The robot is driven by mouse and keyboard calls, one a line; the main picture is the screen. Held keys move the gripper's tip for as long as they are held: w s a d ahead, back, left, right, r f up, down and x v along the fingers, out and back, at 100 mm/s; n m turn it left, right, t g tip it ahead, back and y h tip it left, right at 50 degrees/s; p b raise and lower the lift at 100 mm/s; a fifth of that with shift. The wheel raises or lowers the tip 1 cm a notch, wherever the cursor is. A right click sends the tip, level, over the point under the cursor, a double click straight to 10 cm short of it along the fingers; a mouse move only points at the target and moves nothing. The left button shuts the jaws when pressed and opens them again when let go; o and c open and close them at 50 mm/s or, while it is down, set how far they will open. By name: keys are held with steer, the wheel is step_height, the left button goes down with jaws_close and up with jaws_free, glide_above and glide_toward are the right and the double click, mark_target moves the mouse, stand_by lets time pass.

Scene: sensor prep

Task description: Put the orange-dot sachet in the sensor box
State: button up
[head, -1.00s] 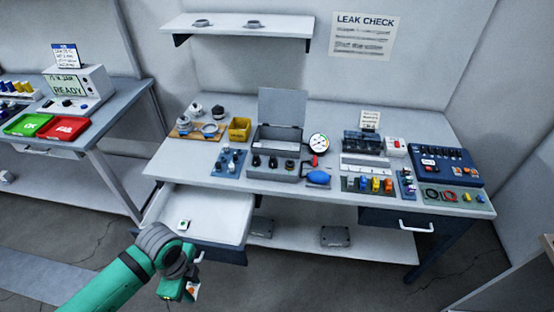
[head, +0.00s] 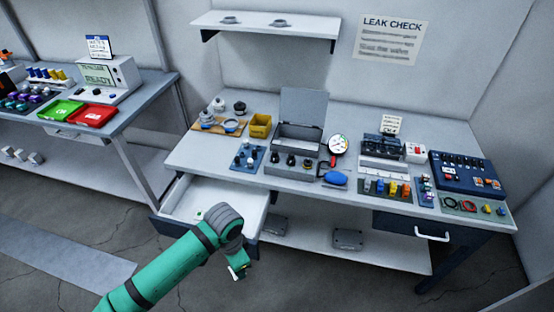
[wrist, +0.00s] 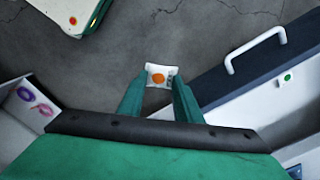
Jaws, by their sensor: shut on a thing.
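The orange-dot sachet (wrist: 158,76) is a small white packet with an orange dot, pinched between the two fingertips of my gripper (wrist: 160,84) in the wrist view. In the head view my gripper (head: 238,272) hangs over the floor, in front of the open drawer; the sachet is hard to make out there. A grey box with a raised lid (head: 303,108), which looks like the sensor box, stands on the middle of the bench, well above and beyond my gripper. Its inside is only partly visible.
The open white drawer (head: 185,199) holds a green-dot sachet (wrist: 288,77). A yellow bin (head: 260,126) stands left of the grey box; a gauge (head: 337,145) and blue bulb (head: 335,179) are to its right. Several black-topped parts sit along the box's front. The bench is crowded.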

steer(key=w+d+f+n, duration=0.4)
steer(key=w+d+n, duration=0.3)
steer(key=d+n, duration=0.4)
steer(key=shift+w+f+n, duration=0.3)
